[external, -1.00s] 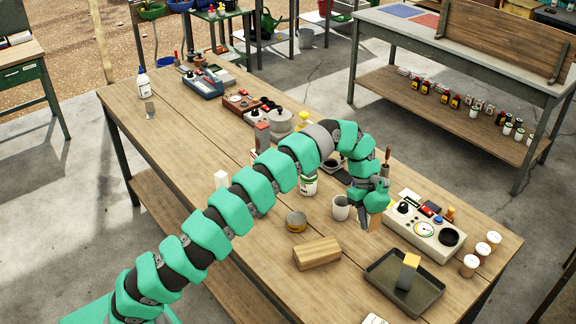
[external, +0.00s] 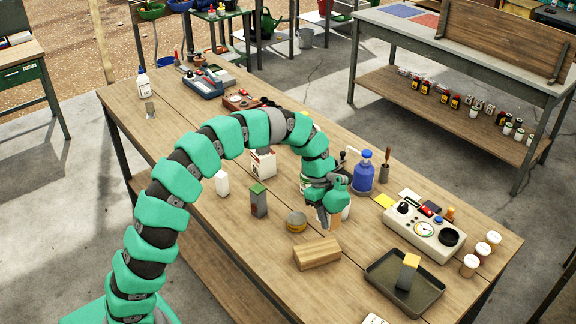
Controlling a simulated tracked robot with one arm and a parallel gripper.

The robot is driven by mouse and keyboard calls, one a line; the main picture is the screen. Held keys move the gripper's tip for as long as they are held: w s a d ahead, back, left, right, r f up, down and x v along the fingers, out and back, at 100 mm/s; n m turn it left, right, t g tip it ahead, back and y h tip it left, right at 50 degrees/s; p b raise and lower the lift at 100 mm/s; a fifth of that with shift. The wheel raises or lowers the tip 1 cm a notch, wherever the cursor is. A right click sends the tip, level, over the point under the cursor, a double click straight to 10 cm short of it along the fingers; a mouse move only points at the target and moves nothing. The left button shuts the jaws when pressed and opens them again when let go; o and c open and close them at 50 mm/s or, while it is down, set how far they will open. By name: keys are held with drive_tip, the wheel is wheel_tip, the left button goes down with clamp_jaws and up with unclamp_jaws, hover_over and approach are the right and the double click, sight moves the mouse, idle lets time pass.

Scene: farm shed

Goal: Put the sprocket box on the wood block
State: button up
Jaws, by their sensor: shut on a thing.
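My gripper (external: 325,219) is shut on a small orange-and-white box (external: 335,221), which I take to be the sprocket box; no label can be read. The fingers hide much of it. It is held near the wood block (external: 317,253), just behind and above it in the picture. The wood block is a pale brown bar lying flat on the workbench, with its top bare. I cannot tell exactly how high the box is above the bench.
A dark tray (external: 378,268) with an upright box lies to the right. A white mug is partly hidden behind my gripper. A blue bottle (external: 363,174) stands behind.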

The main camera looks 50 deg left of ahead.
drive_tip(key=s, duration=0.3)
drive_tip(key=s+a, duration=0.1)
drive_tip(key=s, duration=0.6)
drive_tip(key=shift+s+a, duration=0.35)
drive_tip(key=shift+s, duration=0.05)
drive_tip(key=s+f, duration=0.1)
drive_tip(key=s, duration=0.9)
hover_over(322, 252)
drive_tip(key=a, duration=0.1)
drive_tip(key=shift+s+a+f+p, duration=0.15)
drive_tip(key=shift+f+p, duration=0.3)
drive_tip(key=shift+f, duration=2.15)
drive_tip(key=shift+f, duration=0.15)
drive_tip(key=o, duration=1.1)
drive_tip(key=shift+c, duration=0.2)
